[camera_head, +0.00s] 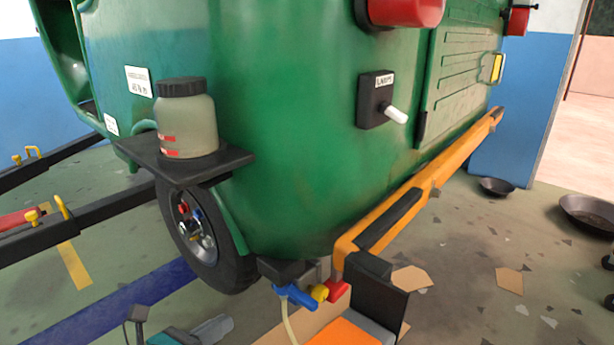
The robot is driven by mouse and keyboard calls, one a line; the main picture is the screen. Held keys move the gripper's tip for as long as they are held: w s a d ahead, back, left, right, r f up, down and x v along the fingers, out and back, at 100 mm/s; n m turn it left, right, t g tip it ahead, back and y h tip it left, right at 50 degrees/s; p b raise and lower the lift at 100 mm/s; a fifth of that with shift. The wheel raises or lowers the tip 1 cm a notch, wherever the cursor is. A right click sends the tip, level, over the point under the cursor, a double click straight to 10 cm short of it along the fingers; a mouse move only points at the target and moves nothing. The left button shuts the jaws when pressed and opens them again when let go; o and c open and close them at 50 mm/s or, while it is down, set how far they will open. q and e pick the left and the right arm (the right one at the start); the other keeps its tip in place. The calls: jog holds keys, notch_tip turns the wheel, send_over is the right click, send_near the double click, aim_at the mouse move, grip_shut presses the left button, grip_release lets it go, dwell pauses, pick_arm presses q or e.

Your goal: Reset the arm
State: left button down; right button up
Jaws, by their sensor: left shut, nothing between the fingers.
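My left gripper (138,313) shows only as a small dark shape at the bottom edge, left of the middle. It is shut and empty, on the near side of the green vehicle body and apart from it. The rest of my left arm is hard to make out. My right gripper is not in view.
The large green body (300,130) fills the middle, with a wheel (200,235) under it. A jar (187,125) stands on a black shelf (235,158). An orange beam (430,180) runs along the lower right side. Dark pans (590,212) lie on the floor at right.

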pick_arm(q)
jog(key=s+d+f+n+g+y, duration=0.15)
jog(key=s+n, duration=0.25)
jog(key=n, duration=0.8)
jog(key=s+d+f+n+y, duration=0.1)
jog(key=s+f+n+y, duration=0.2)
jog(key=n, duration=0.8)
jog(key=s+d+f+n+y, duration=0.15)
jog(key=s+n, duration=0.35)
jog(key=n, duration=0.7)
jog(key=s+a+r+p, duration=0.1)
jog(key=a+r+p, duration=0.1)
jog(key=r+p, duration=0.4)
jog(key=s+a+r+n+y+p, duration=0.1)
jog(key=r+p, duration=0.6)
jog(key=p, duration=0.7)
jog(key=shift+s+a+n+g, duration=0.3)
jog(key=shift+s+a+g, duration=0.05)
jog(key=shift+s+a, duration=0.05)
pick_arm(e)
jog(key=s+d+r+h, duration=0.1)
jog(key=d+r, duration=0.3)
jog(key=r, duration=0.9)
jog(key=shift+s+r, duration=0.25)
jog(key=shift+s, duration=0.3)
